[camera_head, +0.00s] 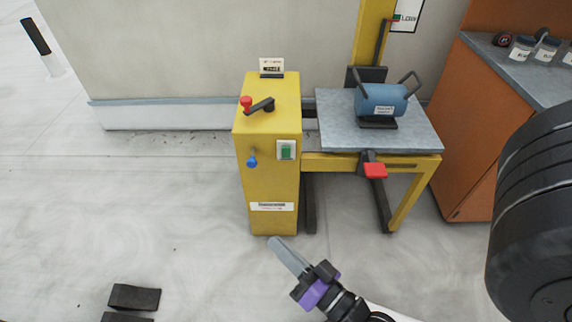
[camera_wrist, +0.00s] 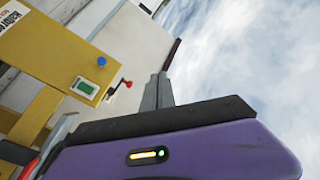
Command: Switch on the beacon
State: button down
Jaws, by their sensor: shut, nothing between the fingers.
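I cannot pick out a beacon for certain. A yellow cabinet (camera_head: 268,190) has a green rocker switch (camera_head: 286,150) in a pale frame on its front, with a blue knob (camera_head: 252,161) to the left. A black lever with a red ball (camera_head: 246,102) is on its top. In the wrist view the green switch (camera_wrist: 85,88), blue knob (camera_wrist: 101,61) and red ball (camera_wrist: 127,84) show on the tilted cabinet. My gripper (camera_head: 273,240) is shut and empty, low in front of the cabinet and apart from it. Its closed fingers (camera_wrist: 161,78) also show in the wrist view.
Right of the cabinet, a grey-topped yellow table (camera_head: 415,137) carries a blue handled cylinder (camera_head: 384,98); a red handle (camera_head: 375,170) sticks out at its front. An orange counter (camera_head: 475,140) stands at right. Dark blocks (camera_head: 134,297) lie on the floor.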

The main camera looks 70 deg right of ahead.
aim_at(286, 150)
jog(key=w+d+f+m+g+h+b, duration=0.2)
jog(key=w+d+f+m+g+h, duration=0.2)
jog(key=d+f+m, duration=0.3)
jog(key=w+d+f+m+g+h+b, duration=0.3)
jog(key=d+f+m+g+h, duration=0.3)
jog(key=d+m, duration=0.6)
jog(key=w+d+f+h, duration=0.1)
jog(key=d, duration=0.1)
jog(key=shift+d+b, duration=0.3)
jog(key=shift+w+r, duration=0.1)
jog(key=b+x, duration=0.1)
jog(key=x, duration=1.3)
jog(key=shift+r, duration=0.15)
jog(key=shift+r, duration=0.1)
